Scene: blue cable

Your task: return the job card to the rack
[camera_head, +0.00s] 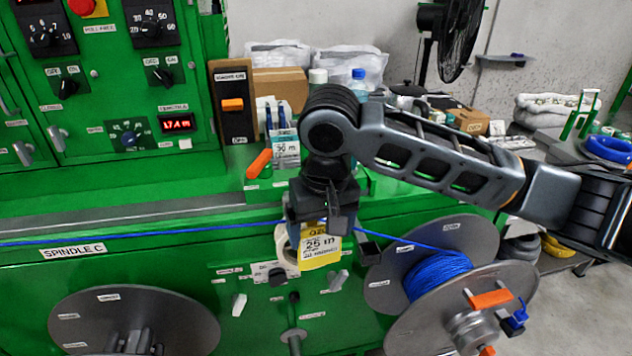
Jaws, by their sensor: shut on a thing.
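My gripper (323,222) is shut on the job card (320,249), a yellow-edged card with a white face printed "25 m". The card hangs below the jaws, in front of the green machine's front panel, and my gripper hides its upper edge. Another card (286,150), marked "30 m", stands upright on the machine's ledge, left of my wrist, with blue pens behind it. I cannot tell whether its holder is the rack, since my arm covers the area to its right.
A blue cable (170,231) runs across the front to a reel (438,275) at lower right. An empty spindle disc (135,320) is at lower left. Knobs and a white roll-like part (284,250) are near the card.

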